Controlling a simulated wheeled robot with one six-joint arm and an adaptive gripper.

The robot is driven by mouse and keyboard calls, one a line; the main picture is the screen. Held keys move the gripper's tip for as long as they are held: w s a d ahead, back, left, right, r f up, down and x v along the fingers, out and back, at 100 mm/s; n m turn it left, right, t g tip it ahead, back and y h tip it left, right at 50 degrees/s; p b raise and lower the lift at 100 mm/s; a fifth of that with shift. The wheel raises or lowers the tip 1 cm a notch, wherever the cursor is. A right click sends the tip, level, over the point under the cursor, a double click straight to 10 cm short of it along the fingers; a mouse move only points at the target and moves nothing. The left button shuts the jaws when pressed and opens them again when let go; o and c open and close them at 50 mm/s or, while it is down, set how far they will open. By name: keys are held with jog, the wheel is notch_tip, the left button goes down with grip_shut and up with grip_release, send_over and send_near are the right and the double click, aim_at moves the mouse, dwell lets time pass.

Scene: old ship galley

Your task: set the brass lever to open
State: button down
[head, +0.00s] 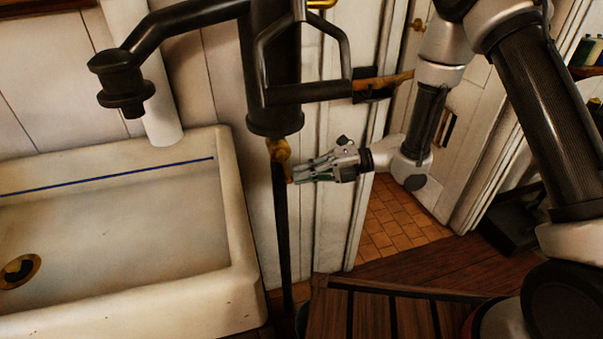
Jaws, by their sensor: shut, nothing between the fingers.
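The brass lever (288,171) shows in the head view on a small brass fitting (278,150), just under the dark pump body. It points down and slightly right in front of the thin dark pipe. My gripper (298,173) comes in from the right, its fingers level and pointing left. The fingers are shut and empty. Their tips are right beside the lever's lower end; I cannot tell whether they touch it. No marking for open or closed can be made out.
The dark pump (273,70) with its spout and angled handle hangs above my gripper. A white sink (240,250) fills the left. A slatted wooden surface (375,312) is below. A doorway with a tiled floor (395,220) opens behind on the right.

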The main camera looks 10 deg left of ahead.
jog(key=shift+a, duration=0.25)
jog(key=shift+s, duration=0.1)
jog(key=shift+s+a+f, duration=0.2)
jog(key=shift+a+f, duration=0.1)
jog(key=shift+a, duration=0.3)
